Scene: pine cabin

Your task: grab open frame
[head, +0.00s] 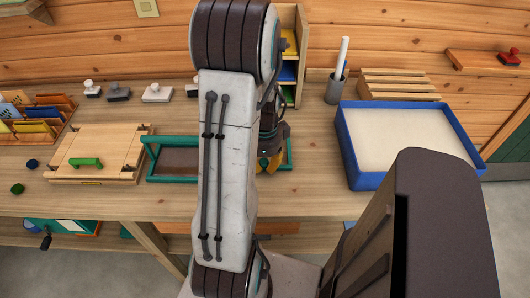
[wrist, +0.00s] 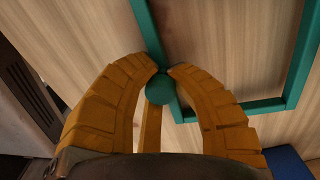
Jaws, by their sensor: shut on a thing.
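The open frame is a green rectangular frame (head: 172,180) on the workbench, left of the blue tray; my arm hides its middle in the head view. The area inside its left part looks brown in the head view. In the wrist view its green bars (wrist: 298,60) surround pale wood. My gripper (wrist: 162,75) is at the frame's right part, with its orange curved fingers closed around a round green knob beside a green bar. In the head view my gripper (head: 268,167) is partly hidden by my arm.
A blue tray (head: 352,165) with a pale filling stands right of the frame. A wooden board with a green handle (head: 86,162) lies to the left. Several stamps (head: 157,93), a cup with a white roll (head: 336,88) and a shelf with coloured slots (head: 290,70) stand behind.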

